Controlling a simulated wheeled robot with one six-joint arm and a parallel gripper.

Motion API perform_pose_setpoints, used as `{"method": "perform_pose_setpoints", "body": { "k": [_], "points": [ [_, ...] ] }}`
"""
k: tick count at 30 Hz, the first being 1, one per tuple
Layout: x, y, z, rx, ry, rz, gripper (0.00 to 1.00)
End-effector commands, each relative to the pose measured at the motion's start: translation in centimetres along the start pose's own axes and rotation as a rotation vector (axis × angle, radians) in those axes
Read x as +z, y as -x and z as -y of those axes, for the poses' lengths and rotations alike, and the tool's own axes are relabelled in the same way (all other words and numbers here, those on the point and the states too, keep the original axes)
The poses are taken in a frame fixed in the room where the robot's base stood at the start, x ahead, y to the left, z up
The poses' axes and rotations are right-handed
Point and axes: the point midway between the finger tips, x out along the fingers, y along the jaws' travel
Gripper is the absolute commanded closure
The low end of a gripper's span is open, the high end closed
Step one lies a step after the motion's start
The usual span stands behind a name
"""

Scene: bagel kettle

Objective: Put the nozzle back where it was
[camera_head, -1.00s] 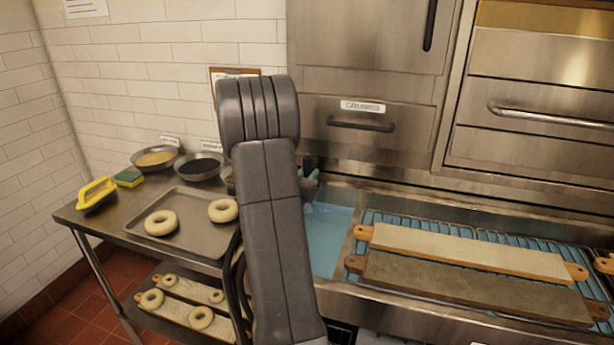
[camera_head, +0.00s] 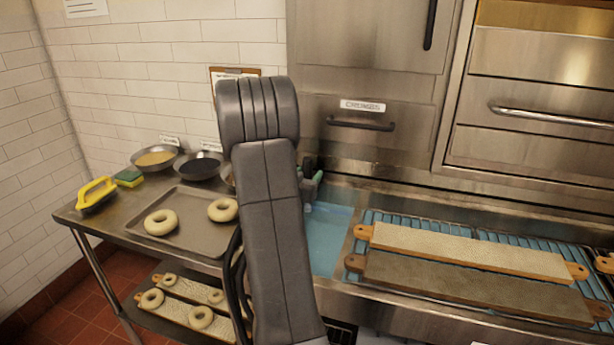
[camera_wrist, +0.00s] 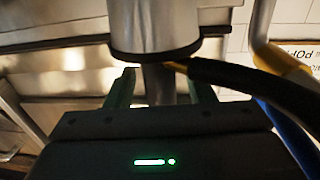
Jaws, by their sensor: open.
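My gripper (camera_wrist: 160,88) is open, with its two greenish fingers spread apart in the wrist view. A shiny metal cylinder (camera_wrist: 153,25) with a dark lower rim stands just beyond the fingertips. A narrower grey stem (camera_wrist: 158,82) shows below it, between the fingers in the picture; I cannot tell whether they touch it. I cannot tell for sure which of these parts is the nozzle. In the head view my arm hides most of the gripper; one green finger (camera_head: 318,177) shows beside it, above the blue water basin (camera_head: 325,240).
A black hose (camera_wrist: 235,78) and a blue hose (camera_wrist: 285,135) run close on the right in the wrist view. A tray (camera_head: 187,238) with two bagels is left of my arm. Long boards (camera_head: 470,250) lie on racks at right. A steel wall stands behind the basin.

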Motion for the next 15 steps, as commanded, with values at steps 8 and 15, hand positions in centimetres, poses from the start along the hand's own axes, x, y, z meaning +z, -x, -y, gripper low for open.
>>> {"method": "perform_pose_setpoints", "body": {
  "k": [8, 15],
  "points": [
    [0.4, 2.9, 0.1, -0.004, 0.000, 0.000, 0.51],
    [0.9, 8.7, -0.1, -0.004, 0.000, 0.000, 0.51]
  ]
}}
